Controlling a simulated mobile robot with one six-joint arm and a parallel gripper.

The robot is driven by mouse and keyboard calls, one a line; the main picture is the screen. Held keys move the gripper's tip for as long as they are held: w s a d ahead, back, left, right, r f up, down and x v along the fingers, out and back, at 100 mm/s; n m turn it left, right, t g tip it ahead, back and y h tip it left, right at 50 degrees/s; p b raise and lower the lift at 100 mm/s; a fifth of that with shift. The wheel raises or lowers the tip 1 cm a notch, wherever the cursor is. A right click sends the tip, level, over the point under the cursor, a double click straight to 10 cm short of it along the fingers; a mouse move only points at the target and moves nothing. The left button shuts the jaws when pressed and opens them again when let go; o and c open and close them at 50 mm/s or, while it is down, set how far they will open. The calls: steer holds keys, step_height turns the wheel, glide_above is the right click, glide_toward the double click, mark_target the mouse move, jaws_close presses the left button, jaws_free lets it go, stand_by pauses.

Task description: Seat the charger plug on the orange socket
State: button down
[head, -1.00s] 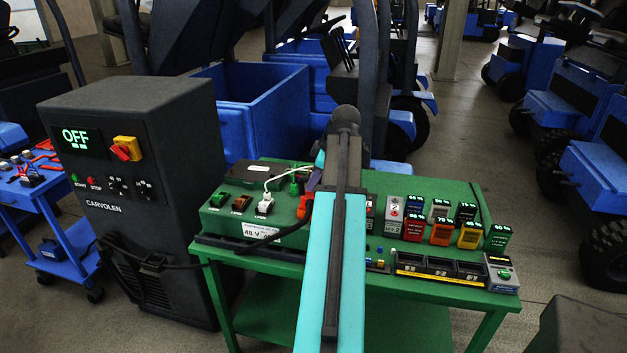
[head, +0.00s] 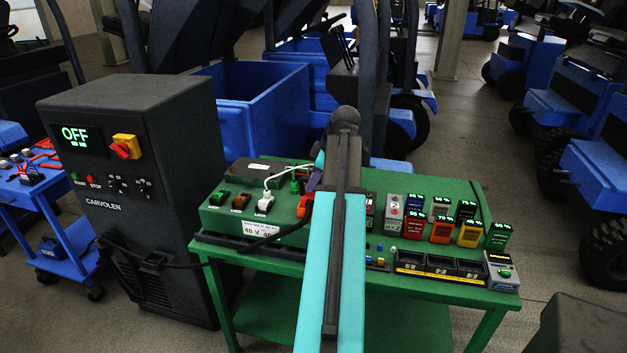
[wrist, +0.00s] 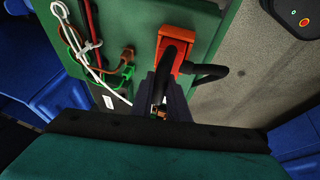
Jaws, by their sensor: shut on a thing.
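My gripper (wrist: 161,100) has its dark fingers close together in the wrist view, with a small, partly hidden piece between them. I take this piece to be the charger plug; a dark cable part shows just above it. An orange-red housing (wrist: 185,40), which looks like the orange socket, lies just beyond the fingertips with black cable across it. In the head view, the orange-red housing (head: 304,206) shows at the left edge of my forearm, beside the purple fingers (head: 313,182). My arm hides the plug there. I cannot tell whether plug and socket touch.
The green table (head: 450,190) carries green, brown and white switches at left, several battery blocks (head: 441,230) and a black tray (head: 440,268) at right. Loose coloured leads (wrist: 85,45) lie left of the housing. The charger cabinet (head: 130,200) reads OFF.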

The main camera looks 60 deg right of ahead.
steer(key=shift+f, duration=0.55)
stand_by(0.4)
steer(key=c, duration=1.6)
jaws_free()
steer(key=shift+c, duration=0.2)
steer(key=shift+s+r+b, duration=0.1)
steer(key=shift+b, duration=0.2)
steer(key=b+v, duration=0.2)
steer(key=v, duration=1.1)
steer(key=shift+r+b, duration=0.25)
steer(key=shift+b, duration=0.05)
steer(key=shift+s+a, duration=0.1)
